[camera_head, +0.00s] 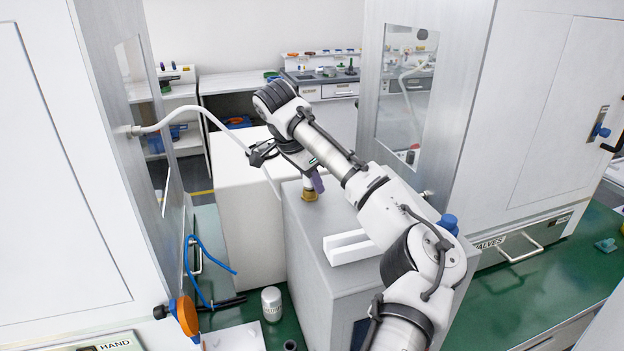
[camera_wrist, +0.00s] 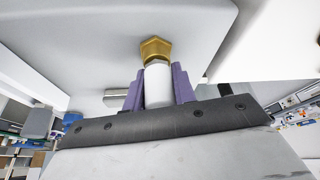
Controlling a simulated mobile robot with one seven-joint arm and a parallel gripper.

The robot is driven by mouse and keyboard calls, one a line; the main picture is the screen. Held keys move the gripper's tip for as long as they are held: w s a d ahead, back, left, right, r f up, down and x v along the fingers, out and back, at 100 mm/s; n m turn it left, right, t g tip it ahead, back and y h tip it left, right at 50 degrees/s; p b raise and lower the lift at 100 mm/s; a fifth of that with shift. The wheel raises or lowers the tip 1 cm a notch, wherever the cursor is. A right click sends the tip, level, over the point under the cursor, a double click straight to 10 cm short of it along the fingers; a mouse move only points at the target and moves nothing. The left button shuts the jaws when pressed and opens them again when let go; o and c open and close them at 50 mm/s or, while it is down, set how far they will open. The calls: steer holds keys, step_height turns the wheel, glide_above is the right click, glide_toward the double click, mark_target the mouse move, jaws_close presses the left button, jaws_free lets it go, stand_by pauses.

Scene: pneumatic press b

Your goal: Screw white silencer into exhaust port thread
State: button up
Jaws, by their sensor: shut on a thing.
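The white silencer (camera_wrist: 158,84) is a small white cylinder between the purple fingers of my gripper (camera_wrist: 160,88) in the wrist view. My gripper is shut on it. Its far end meets the brass hex fitting of the exhaust port (camera_wrist: 155,48), in line with it. I cannot tell whether the threads are engaged. In the head view my gripper (camera_head: 313,184) points down just above the brass fitting (camera_head: 310,195), which stands on top of the grey box. The silencer shows there only as a small white bit, mostly hidden by the fingers.
A white slotted block (camera_head: 348,247) lies on the grey box (camera_head: 335,213) beside my arm. A grey hose (camera_head: 200,108) runs from the left cabinet close by my gripper. A white canister (camera_head: 271,303) and a blue tube (camera_head: 190,275) are low on the left. Tall cabinets flank both sides.

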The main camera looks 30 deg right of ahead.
steer(key=o, duration=0.5)
steer(key=shift+o, duration=0.2)
steer(key=shift+n+t, duration=0.3)
steer(key=shift+n, duration=0.6)
steer(key=shift+n, duration=0.3)
steer(key=shift+w+n+t, duration=0.1)
steer(key=shift+n+t, duration=0.3)
steer(key=shift+n, duration=0.2)
steer(key=shift+n+t, duration=0.3)
steer(key=shift+n, duration=0.5)
